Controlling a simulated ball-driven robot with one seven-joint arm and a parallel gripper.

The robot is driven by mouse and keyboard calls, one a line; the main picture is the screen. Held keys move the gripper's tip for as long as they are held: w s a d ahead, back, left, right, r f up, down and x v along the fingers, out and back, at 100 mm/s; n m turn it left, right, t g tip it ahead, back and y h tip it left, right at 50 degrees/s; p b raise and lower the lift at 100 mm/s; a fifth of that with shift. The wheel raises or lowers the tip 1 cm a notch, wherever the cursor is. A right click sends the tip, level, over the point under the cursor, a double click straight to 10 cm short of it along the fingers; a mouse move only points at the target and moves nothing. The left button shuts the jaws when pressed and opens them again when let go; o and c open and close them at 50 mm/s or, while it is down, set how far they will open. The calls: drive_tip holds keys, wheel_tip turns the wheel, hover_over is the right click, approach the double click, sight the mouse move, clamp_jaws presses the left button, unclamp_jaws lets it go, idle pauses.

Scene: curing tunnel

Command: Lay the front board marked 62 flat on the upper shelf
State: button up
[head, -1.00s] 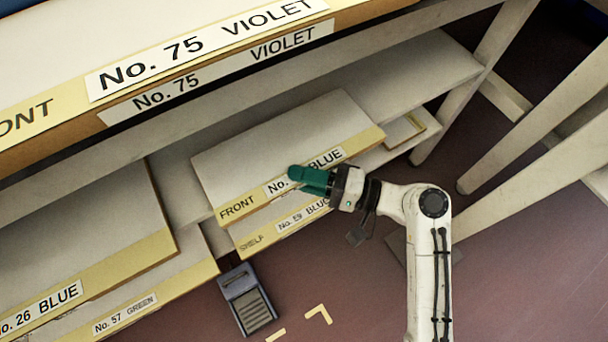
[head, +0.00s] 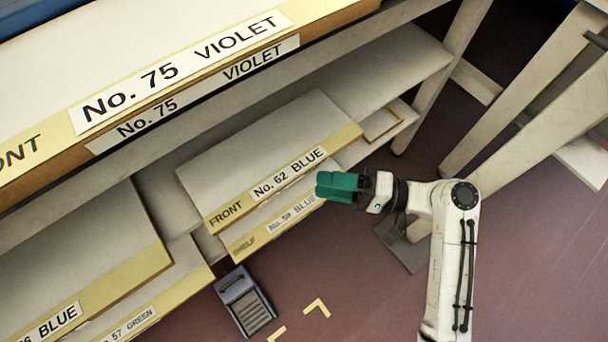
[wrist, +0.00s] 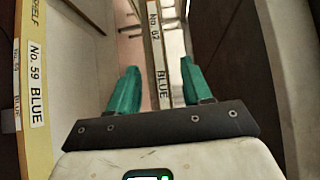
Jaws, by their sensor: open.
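The front board marked No. 62 BLUE (head: 270,155) is a pale slab with a yellow front edge, lying in the rack above the shelf marked No. 59 BLUE (head: 240,246). What bears it from below is hidden. My gripper (head: 322,187) is open and empty, just right of and in front of the board's front edge, apart from it. In the wrist view the board's labelled edge (wrist: 156,45) shows ahead between the green fingers (wrist: 159,68), and the No. 59 shelf (wrist: 40,110) stands at left with a gap between the two.
The large No. 75 VIOLET board (head: 150,60) overhangs at the top left. A lower-left board (head: 80,250) and the No. 57 GREEN edge (head: 140,318) lie beside. A blue-grey pedal-like box (head: 245,300) is on the floor. White legs (head: 530,110) stand at right.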

drive_tip(key=shift+v, duration=1.9)
drive_tip(key=shift+f, duration=0.1)
drive_tip(key=s+d+f+n+g+h, duration=0.15)
drive_tip(key=s+d+f+h, duration=0.35)
drive_tip(key=s+f+h, duration=0.5)
drive_tip(key=s+d+g+h, duration=0.1)
drive_tip(key=s+d+h, duration=0.6)
drive_tip(key=d, duration=0.5)
drive_tip(key=shift+s+r+h, duration=0.2)
drive_tip(key=shift+s+h, duration=0.1)
drive_tip(key=shift+h, duration=0.1)
drive_tip(key=shift+n, duration=0.25)
